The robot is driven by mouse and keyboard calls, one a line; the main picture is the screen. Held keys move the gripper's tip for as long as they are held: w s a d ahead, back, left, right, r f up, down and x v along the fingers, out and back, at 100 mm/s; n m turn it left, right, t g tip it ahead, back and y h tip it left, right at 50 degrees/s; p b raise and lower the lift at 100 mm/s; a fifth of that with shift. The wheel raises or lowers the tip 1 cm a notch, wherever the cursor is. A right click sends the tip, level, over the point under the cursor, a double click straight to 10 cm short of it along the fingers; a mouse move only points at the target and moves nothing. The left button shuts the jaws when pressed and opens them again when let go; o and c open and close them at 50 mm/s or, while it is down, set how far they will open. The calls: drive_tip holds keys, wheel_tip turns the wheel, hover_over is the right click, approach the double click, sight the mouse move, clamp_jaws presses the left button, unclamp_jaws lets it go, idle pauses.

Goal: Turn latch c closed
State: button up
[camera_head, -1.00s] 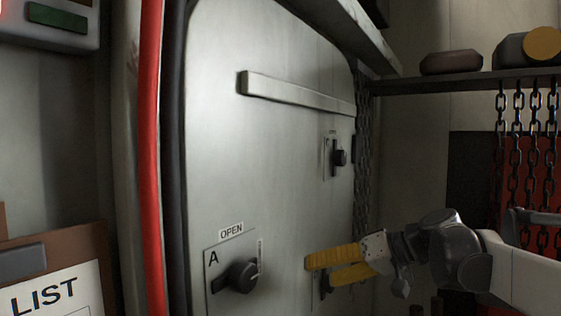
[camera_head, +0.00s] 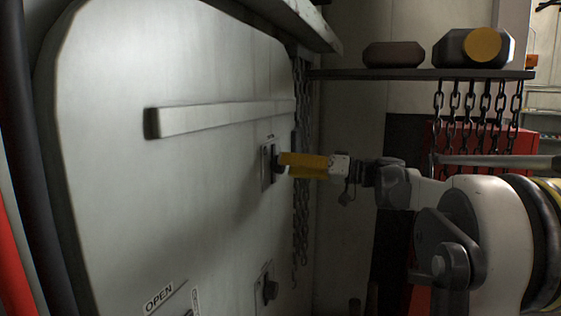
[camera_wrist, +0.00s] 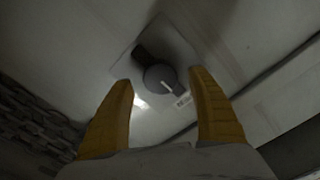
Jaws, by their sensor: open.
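The upper latch on the pale door (camera_head: 190,60) is a dark round knob with a lever arm on a small plate (camera_head: 266,172). Its letter is not readable, so I cannot confirm that it is latch c. In the wrist view the knob (camera_wrist: 163,82) carries a white mark, and its dark lever points to the upper left. My gripper (camera_head: 282,164) is at this latch, with its yellow fingers pointing left at it. In the wrist view the open fingers lie on either side below the knob; contact cannot be told.
A second latch (camera_head: 269,290) sits lower on the door. An OPEN label (camera_head: 158,297) shows at the bottom. A raised bar (camera_head: 225,117) crosses the door above my gripper. Chains (camera_head: 301,200) hang beside the door's right edge, and a shelf (camera_head: 420,74) with containers is at the right.

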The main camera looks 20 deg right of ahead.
drive_tip(key=shift+x, duration=1.25)
drive_tip(key=c, duration=1.2)
drive_tip(key=shift+s, duration=0.1)
